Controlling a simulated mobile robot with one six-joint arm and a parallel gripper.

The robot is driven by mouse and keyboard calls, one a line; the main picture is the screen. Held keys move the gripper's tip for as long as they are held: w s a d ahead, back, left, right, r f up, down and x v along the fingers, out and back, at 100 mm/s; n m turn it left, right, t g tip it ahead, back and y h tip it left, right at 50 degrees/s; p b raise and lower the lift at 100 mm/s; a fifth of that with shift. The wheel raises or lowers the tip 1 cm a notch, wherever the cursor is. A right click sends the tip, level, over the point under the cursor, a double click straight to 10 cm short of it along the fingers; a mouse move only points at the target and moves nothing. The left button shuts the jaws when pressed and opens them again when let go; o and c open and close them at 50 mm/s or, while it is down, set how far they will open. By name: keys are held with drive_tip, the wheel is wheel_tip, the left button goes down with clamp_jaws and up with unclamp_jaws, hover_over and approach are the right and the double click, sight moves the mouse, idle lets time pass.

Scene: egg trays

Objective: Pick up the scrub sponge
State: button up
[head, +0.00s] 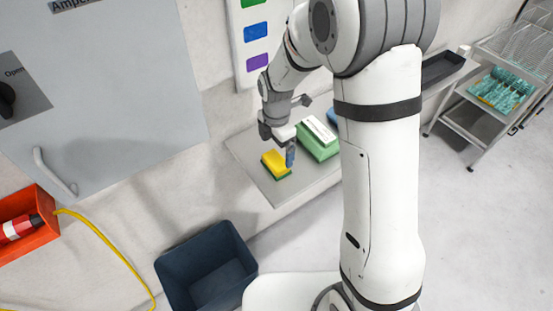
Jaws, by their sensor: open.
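The scrub sponge (274,163), yellow with a dark green underside, lies flat near the left front of a small grey shelf (285,191). My gripper (283,157) is open and points down at the sponge. One blue-grey finger shows at the sponge's right side; the other finger cannot be made out. Whether the fingers touch the sponge cannot be told from this view.
A green box with a white top (318,141) stands on the shelf just right of the sponge. A blue item (332,117), partly hidden by my arm, is behind it. A dark blue bin (207,270) stands below left. A wire-rack cart (481,118) is at right.

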sight(276, 159)
wheel_tip(276, 159, down, 7)
drive_tip(key=shift+r+p, duration=0.2)
drive_tip(key=shift+p, duration=0.75)
drive_tip(key=shift+a, duration=0.1)
drive_tip(key=c, duration=0.9)
drive_tip(key=shift+r, duration=0.1)
